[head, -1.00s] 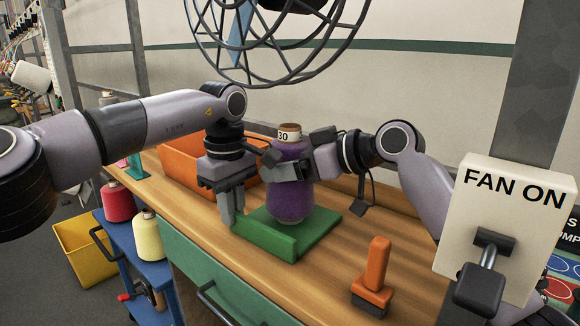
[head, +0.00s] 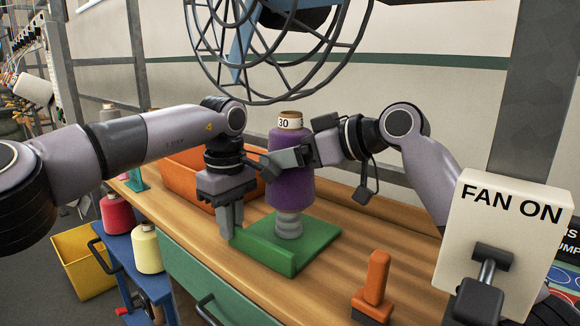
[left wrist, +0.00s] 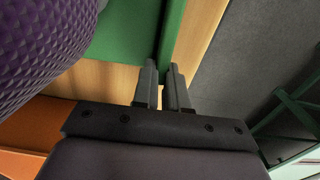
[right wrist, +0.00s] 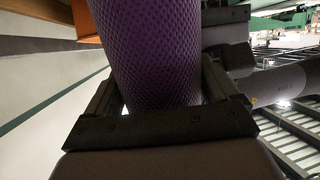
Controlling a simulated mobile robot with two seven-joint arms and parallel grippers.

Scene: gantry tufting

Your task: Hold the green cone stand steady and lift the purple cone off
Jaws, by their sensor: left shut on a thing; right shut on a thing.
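The purple cone (head: 290,183) stands upright in the head view, raised so that a grey ribbed post (head: 289,224) shows between it and the green stand (head: 318,242). My right gripper (head: 290,157) is shut on the upper part of the cone; the right wrist view shows the cone (right wrist: 158,50) between its fingers (right wrist: 162,95). My left gripper (head: 231,228) points down and is shut on the raised edge of the green stand. In the left wrist view its fingers (left wrist: 165,80) close around that green edge (left wrist: 172,35), with the cone (left wrist: 45,35) beside them.
An orange bin (head: 185,165) stands behind my left gripper on the wooden bench (head: 340,270). An orange-handled tool (head: 376,285) stands at the front right. A wire-caged fan (head: 290,50) hangs above. A blue cart (head: 120,245) with red and cream cones is at the left.

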